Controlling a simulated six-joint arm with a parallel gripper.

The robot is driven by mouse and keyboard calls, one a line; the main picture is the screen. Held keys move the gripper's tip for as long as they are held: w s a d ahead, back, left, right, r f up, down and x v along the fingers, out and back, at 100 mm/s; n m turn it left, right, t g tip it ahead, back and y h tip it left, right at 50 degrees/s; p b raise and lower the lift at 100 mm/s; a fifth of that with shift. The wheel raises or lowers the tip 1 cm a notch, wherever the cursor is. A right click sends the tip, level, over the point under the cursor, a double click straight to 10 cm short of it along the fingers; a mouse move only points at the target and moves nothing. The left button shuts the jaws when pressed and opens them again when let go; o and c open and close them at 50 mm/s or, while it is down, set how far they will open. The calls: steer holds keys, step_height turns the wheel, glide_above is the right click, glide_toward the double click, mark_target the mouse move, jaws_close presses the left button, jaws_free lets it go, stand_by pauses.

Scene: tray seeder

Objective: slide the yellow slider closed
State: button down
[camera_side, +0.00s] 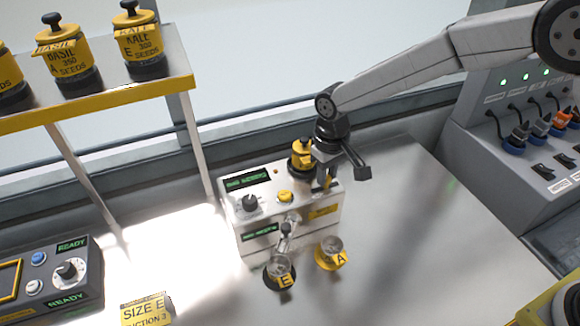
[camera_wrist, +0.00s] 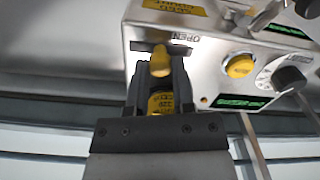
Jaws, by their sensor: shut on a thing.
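The yellow slider (camera_wrist: 160,58) is a small knob standing at a dark slot in the top of the metal seeder box (camera_wrist: 215,60). The slot runs left to right in the wrist view, with the word OPEN printed near its right end. My gripper (camera_wrist: 160,72) points down at the slot with its fingers on both sides of the knob, shut on it. In the side view my gripper (camera_side: 327,178) is at the right part of the seeder box (camera_side: 328,228), hiding most of the slider and slot there.
A yellow seed canister (camera_side: 299,157) stands on the box close beside my gripper. A yellow button (camera_side: 285,197) and dark knob (camera_side: 249,203) are on the box. Cups E (camera_side: 281,277) and A (camera_side: 331,258) stand in front. The table to the right is clear.

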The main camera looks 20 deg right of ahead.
mark_target(335, 185)
steer(key=shift+d, duration=1.05)
steer(key=shift+c, duration=2.3)
jaws_free()
steer(key=shift+r, duration=0.1)
step_height(335, 185, up, 8)
steer(key=shift+d, duration=0.1)
